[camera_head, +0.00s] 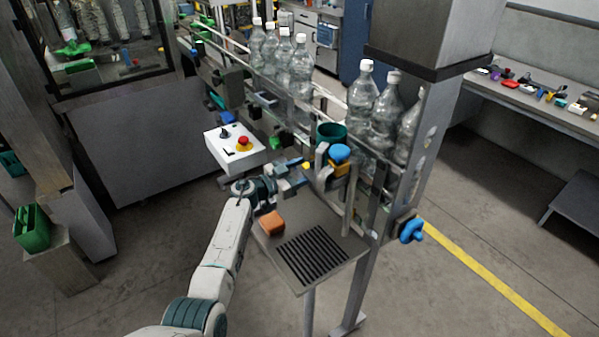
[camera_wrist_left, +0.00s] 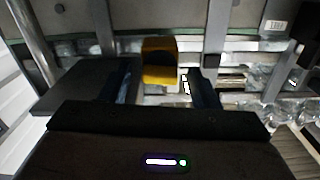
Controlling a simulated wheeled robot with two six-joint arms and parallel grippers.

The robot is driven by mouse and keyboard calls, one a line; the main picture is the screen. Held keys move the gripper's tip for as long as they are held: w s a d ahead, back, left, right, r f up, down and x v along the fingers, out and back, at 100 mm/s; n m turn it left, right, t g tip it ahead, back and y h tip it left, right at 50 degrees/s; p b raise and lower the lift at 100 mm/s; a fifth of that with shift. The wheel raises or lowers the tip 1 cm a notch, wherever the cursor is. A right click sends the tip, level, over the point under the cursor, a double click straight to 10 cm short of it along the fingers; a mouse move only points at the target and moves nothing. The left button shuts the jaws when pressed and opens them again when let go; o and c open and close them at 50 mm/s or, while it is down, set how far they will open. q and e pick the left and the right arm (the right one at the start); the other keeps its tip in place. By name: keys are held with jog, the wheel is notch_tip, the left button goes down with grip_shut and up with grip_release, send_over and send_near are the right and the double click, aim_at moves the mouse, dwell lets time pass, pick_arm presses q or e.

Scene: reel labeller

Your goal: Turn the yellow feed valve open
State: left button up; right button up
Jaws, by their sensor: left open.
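The yellow feed valve shows as a small yellow handle (camera_head: 306,166) on the front of the conveyor frame, left of a blue knob. In the left wrist view a yellow block (camera_wrist_left: 159,60), apparently this handle, stands ahead between the fingers. My left gripper (camera_head: 298,176) points at it from the left; it also shows in the left wrist view (camera_wrist_left: 163,88). The gripper is open, with a dark finger on each side of the yellow block. I see no clear contact, and the fingers partly hide the handle in the head view. My right gripper is not in view.
A blue knob (camera_head: 339,153) and a green cup (camera_head: 331,132) are close right of the gripper. A white control box (camera_head: 234,148) with a red button stands to the left. Below, a grey shelf (camera_head: 336,279) carries an orange block (camera_head: 271,223). Clear bottles (camera_head: 300,68) line the conveyor.

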pick_arm(q)
jog(key=b+v, duration=0.2)
jog(key=v, duration=0.9)
jog(key=shift+b, duration=0.3)
jog(key=shift+w, duration=0.1)
